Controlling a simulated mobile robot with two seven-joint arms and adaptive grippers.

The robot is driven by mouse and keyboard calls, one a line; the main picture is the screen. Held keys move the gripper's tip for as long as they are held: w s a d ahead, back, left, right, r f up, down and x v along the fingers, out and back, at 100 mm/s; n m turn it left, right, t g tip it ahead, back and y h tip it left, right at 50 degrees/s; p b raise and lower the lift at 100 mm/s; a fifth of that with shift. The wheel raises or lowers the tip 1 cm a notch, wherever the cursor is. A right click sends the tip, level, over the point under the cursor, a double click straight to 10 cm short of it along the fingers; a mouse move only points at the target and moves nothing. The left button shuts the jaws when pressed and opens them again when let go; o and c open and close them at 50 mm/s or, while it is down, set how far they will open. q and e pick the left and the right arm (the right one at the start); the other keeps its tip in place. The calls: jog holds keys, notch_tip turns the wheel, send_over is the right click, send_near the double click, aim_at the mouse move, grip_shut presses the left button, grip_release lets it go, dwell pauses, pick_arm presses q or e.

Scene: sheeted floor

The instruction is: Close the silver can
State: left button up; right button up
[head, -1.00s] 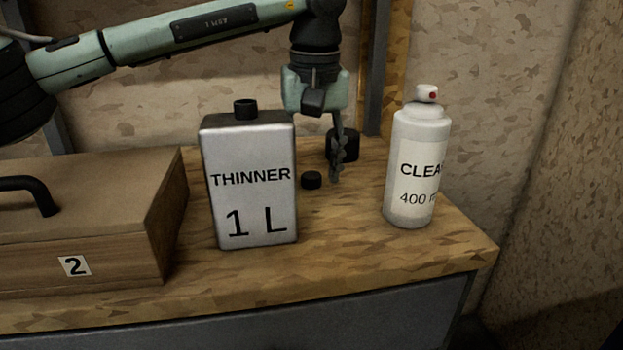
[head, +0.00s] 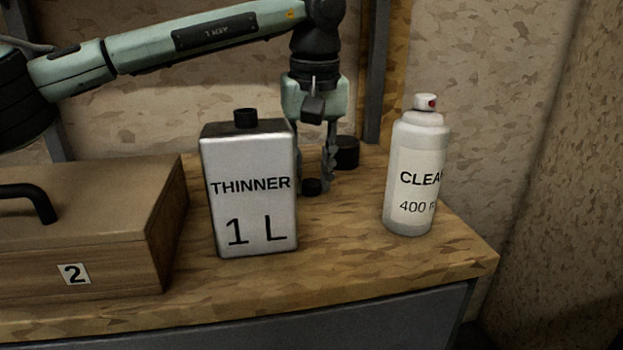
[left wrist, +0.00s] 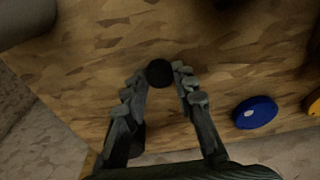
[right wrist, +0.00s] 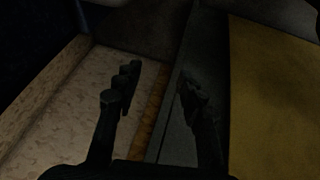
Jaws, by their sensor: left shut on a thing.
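The silver can (head: 250,205), labelled THINNER 1 L, stands upright on the wooden bench, with a black neck or top piece (head: 245,118). A small black cap (head: 312,187) lies on the bench just right of the can. In the left wrist view the cap (left wrist: 159,72) sits between the fingertips of my left gripper (left wrist: 161,77). In the head view my left gripper (head: 316,180) points down behind and beside the can, shut on the cap. My right gripper (right wrist: 155,85) shows only in its own dark wrist view, fingers apart and nothing between them.
A white spray can (head: 416,175) stands to the right. A larger black cylinder (head: 347,152) stands behind the left gripper. A wooden box (head: 100,215) with a black handle is at the left. A blue round thing (left wrist: 255,112) shows in the left wrist view. The bench's front right is clear.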

aim_at(311, 181)
pick_arm(q)
jog(key=shift+r, duration=0.65)
notch_tip(311, 181, up, 3)
jog(key=shift+f, duration=0.1)
jog(key=s+a+r, duration=0.5)
jog(key=a+r, duration=0.1)
jog(key=a, duration=0.4)
jog(key=shift+s+a+r, duration=0.15)
jog(key=shift+r, duration=0.25)
pick_arm(e)
jog(key=shift+w+a, duration=0.25)
jog(key=shift+o, duration=0.2)
